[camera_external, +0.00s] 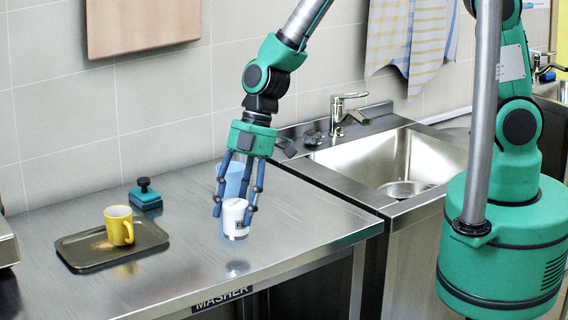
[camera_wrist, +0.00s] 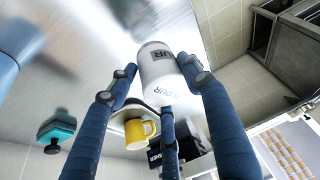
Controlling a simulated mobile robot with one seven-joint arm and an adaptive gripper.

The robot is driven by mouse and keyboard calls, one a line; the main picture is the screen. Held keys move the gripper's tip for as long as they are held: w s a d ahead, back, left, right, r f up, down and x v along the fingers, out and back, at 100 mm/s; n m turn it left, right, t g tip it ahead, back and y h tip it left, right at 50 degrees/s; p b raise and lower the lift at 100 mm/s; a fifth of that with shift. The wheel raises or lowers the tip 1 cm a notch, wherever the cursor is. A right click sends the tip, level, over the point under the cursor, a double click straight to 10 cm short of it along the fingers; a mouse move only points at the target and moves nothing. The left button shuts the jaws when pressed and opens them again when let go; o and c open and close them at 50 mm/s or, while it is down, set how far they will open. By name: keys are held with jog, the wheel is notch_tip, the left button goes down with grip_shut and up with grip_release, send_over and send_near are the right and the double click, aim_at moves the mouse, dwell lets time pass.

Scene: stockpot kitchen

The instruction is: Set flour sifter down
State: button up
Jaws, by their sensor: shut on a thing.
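The flour sifter (camera_external: 235,222) is a white can with dark lettering, upright near the right end of the steel counter. In the wrist view the white can (camera_wrist: 158,66) shows "FLOUR" lettering on its side. My gripper (camera_external: 234,208) points down with its three blue fingers shut around the can; the fingertips (camera_wrist: 167,88) press its sides. A dark reflection shows on the counter below the can, apart from its base, so the can appears held a little above the steel.
A light blue container (camera_external: 234,176) stands just behind my fingers. At left a dark tray (camera_external: 82,262) bears a yellow mug (camera_external: 117,226), with a teal block with a black knob (camera_external: 145,197) behind it. The sink (camera_external: 395,165) lies right. The counter's front middle is clear.

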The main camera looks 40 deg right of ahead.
aim_at(230, 218)
jog(key=shift+w+a+f, duration=0.1)
jog(key=shift+w+a, duration=0.3)
jog(key=shift+a, duration=0.2)
jog(key=shift+f+b, duration=0.3)
jog(key=shift+f, duration=1.4)
jog(key=shift+f+b, duration=0.2)
jog(key=shift+b, duration=0.1)
jog(key=o, duration=1.3)
jog(key=shift+c, duration=0.2)
jog(key=shift+r+p, duration=0.3)
jog(key=shift+p, duration=0.1)
jog(key=shift+w+d+r, duration=0.1)
jog(key=shift+d+r, duration=0.05)
jog(key=shift+r, duration=0.15)
jog(key=s+p+v, duration=0.1)
jog(key=v, duration=1)
jog(key=shift+w, duration=0.45)
